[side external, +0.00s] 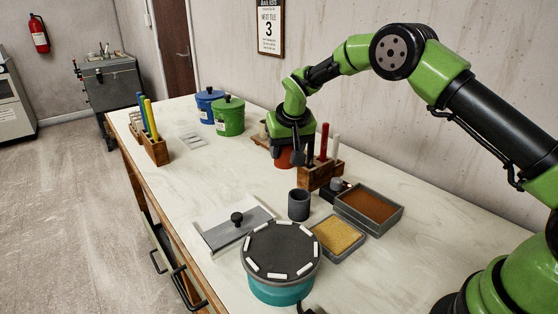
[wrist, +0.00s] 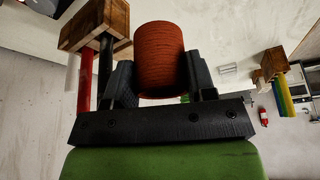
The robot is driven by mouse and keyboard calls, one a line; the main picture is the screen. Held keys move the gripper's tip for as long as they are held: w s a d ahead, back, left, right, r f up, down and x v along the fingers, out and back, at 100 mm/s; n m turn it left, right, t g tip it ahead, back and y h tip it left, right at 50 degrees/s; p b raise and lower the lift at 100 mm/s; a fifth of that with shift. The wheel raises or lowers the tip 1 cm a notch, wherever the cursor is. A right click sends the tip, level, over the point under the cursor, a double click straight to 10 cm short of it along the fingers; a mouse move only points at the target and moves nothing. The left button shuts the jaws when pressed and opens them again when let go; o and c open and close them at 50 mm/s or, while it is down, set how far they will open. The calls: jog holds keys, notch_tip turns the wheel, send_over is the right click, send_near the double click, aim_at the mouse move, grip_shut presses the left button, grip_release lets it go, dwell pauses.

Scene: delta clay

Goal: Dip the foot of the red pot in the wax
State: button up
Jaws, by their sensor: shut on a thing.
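The red pot (side external: 284,158) is partly hidden beneath my gripper (side external: 286,150) in the side view, behind and left of a wooden rack. In the wrist view the red pot (wrist: 160,55) sits between the two dark fingers of my gripper (wrist: 162,80), which is shut on it. I cannot tell whether its foot touches the table. Two shallow grey trays are to the front right, apart from the pot. One tray (side external: 398,219) has a smooth brown filling and the other tray (side external: 346,254) a grainy yellow one. Which of them holds the wax is unclear.
The wooden rack (side external: 317,177) with upright red and white rods stands close beside the pot. A dark cup (side external: 299,205), a small black item (side external: 334,189) and a turntable (side external: 282,247) are nearer. Green (side external: 229,117) and blue (side external: 207,104) lidded tubs stand behind.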

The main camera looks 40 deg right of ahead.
jog(key=s+d+f, duration=0.1)
jog(key=s+d, duration=0.4)
jog(key=s, duration=0.4)
jog(key=s+d+f, duration=0.1)
jog(key=s+d, duration=0.5)
jog(key=s, duration=0.3)
jog(key=shift+w+f, duration=0.15)
jog(key=shift+f, duration=2.5)
jog(key=shift+f, duration=0.5)
jog(key=shift+r, duration=1.7)
jog(key=shift+r, duration=1.5)
